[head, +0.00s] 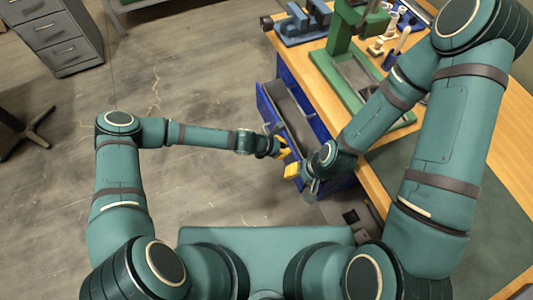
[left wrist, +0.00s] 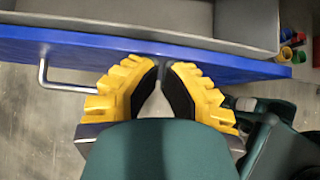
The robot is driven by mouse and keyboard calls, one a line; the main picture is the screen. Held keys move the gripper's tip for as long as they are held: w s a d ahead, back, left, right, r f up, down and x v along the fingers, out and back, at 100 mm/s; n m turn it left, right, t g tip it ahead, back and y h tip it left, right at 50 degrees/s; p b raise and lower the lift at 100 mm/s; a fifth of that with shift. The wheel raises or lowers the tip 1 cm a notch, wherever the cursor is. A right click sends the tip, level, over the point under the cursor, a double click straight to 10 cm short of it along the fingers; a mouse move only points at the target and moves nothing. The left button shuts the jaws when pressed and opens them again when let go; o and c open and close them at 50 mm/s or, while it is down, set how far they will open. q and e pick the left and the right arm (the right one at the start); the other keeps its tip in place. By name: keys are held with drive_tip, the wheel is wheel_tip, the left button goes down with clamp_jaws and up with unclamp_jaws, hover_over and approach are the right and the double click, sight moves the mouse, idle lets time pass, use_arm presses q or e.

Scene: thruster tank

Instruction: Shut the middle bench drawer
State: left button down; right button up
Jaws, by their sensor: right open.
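A blue drawer with a grey inside (head: 287,103) stands pulled out from under the bench, and its level in the stack is hard to tell. In the left wrist view its blue front (left wrist: 215,67) and silver bar handle (left wrist: 62,84) cross the picture. My left gripper (head: 284,153) is at the drawer front. Its yellow fingers (left wrist: 161,68) lie right of the handle, with their tips close together near the front; contact is unclear. My right gripper (head: 296,171) is open and empty, close to the left one, near the drawer unit's nearer end.
The wooden bench top (head: 460,130) carries a green press (head: 345,45) and a blue vise (head: 300,25). A grey cabinet (head: 60,35) stands at the upper left. The floor left of the drawer is clear. Small red and green containers (left wrist: 288,45) show beyond the drawer.

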use_arm(q)
drive_tip(key=shift+w+d, duration=0.35)
drive_tip(key=shift+d, duration=0.5)
drive_tip(key=shift+w+d, duration=0.4)
drive_tip(key=shift+d, duration=0.4)
drive_tip(key=shift+w+d, duration=0.35)
drive_tip(key=shift+d, duration=0.5)
drive_tip(key=shift+a, duration=0.15)
